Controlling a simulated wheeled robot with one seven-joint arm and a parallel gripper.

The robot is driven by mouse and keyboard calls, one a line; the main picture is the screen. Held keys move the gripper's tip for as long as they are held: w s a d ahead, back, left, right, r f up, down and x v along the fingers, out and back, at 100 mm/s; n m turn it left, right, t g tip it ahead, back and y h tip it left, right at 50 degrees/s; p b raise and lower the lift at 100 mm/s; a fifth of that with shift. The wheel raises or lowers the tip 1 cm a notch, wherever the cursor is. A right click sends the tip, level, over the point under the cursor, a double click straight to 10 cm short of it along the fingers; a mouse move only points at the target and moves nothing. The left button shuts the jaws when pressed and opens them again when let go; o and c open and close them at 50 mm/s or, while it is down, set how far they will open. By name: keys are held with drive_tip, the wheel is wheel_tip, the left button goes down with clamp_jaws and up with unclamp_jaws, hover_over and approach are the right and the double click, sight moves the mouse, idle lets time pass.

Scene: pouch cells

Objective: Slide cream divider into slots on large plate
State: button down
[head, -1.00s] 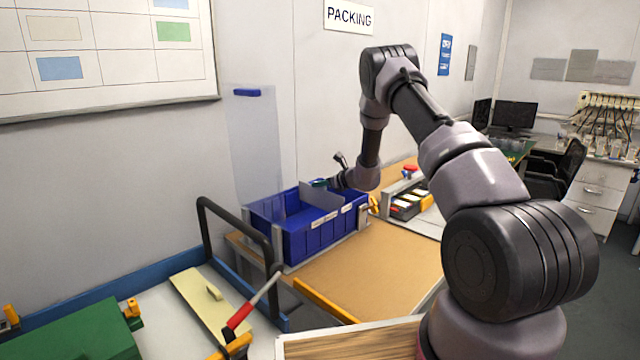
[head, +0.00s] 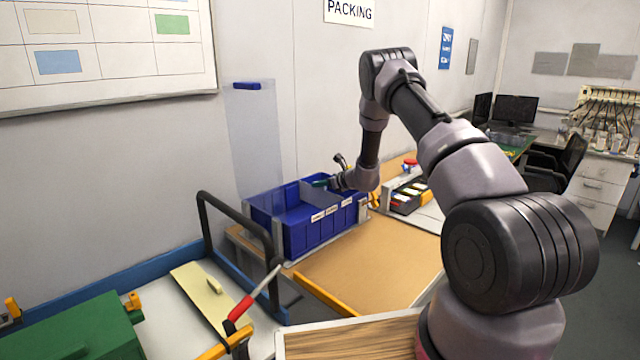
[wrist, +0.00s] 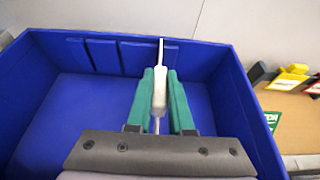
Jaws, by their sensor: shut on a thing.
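My gripper (wrist: 160,78), with green fingers, is shut on a pale, off-white divider (wrist: 161,53); in the head view the gripper (head: 322,183) is over the blue bin's back right part. The divider stands upright inside the blue bin (wrist: 60,110) and is seen nearly edge-on. Its far edge is close to the ribs (wrist: 105,56) on the bin's far wall; I cannot tell whether it sits between them. In the head view the divider (head: 318,193) stands across the bin (head: 300,240). A cream plate with a small handle (head: 203,297) lies apart on the left bench.
A clear upright panel with a blue tab (head: 255,140) stands behind the bin. A black tube frame (head: 235,215) and red-handled tool (head: 242,308) are at front left. A tray of small parts (head: 408,198) is right of the bin. The brown bench top (head: 370,260) is clear in front.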

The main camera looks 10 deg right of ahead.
drive_tip(key=shift+f, duration=1.35)
drive_tip(key=c, duration=0.7)
unclamp_jaws()
drive_tip(key=shift+c, duration=0.2)
drive_tip(key=shift+f, duration=0.1)
drive_tip(key=v, duration=1.1)
drive_tip(key=shift+w, duration=0.1)
